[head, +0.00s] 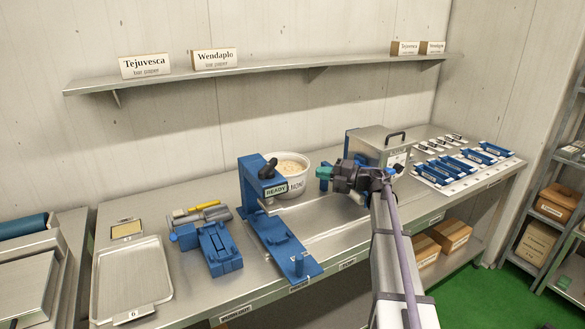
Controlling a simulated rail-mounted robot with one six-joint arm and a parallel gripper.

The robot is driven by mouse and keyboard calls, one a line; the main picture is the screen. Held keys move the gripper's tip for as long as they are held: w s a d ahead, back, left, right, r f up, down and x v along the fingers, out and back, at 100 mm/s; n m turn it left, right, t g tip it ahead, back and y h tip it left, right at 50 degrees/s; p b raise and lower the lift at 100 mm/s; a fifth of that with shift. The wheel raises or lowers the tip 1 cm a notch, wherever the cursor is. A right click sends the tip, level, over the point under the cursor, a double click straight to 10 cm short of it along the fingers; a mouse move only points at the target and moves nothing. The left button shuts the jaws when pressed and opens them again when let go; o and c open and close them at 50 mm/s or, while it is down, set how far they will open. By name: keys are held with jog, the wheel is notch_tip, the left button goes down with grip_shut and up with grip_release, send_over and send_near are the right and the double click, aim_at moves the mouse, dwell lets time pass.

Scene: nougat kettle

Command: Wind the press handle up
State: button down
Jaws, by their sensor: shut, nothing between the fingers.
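The blue press (251,190) stands in the middle of the bench, with a READY label on its head. A black handle (268,165) sits on top of the press head and leans to the right. The long blue base (280,240) of the press runs toward the front edge of the bench. My gripper (322,178) is to the right of the press, in front of the metal box, pointing left. It is shut and empty, apart from the handle. Its fingertips are small and hard to make out.
A white bowl of pale mix (291,176) stands just behind the press, close to the handle. A lidded metal box (375,143) is behind my gripper. A blue fixture (216,248) and a tray (132,284) lie left.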

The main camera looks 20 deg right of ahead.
aim_at(276, 162)
jog(key=x, duration=1.3)
jog(key=shift+w+a, duration=0.25)
jog(key=shift+a, duration=0.05)
jog(key=shift+w, duration=0.1)
jog(key=shift+w+a, duration=0.25)
jog(key=shift+w, duration=0.05)
jog(key=shift+w+r, duration=0.15)
